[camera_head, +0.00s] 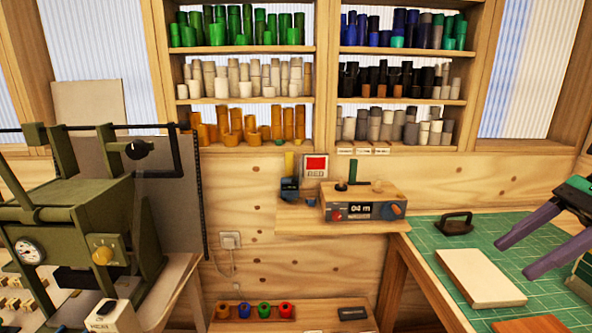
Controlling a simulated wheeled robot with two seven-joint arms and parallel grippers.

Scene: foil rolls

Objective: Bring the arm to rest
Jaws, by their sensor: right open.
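My right gripper (515,258) comes in from the right edge over the green cutting mat (430,239). Its two purple fingers are apart, pointing left, with nothing between them. It is above and to the right of a pale board (478,278) on the mat. My left gripper is not in view. Foil rolls stand on wall shelves: green ones (240,28) at the top left, orange ones (250,125) lower down, and blue and dark ones (400,28) on the right.
A green press (85,215) with a gauge fills the left side. A wooden box with a display (362,205) sits on a small wall shelf. A dark handled tool (456,223) lies on the mat. Several coloured rolls (264,309) stand in a low tray.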

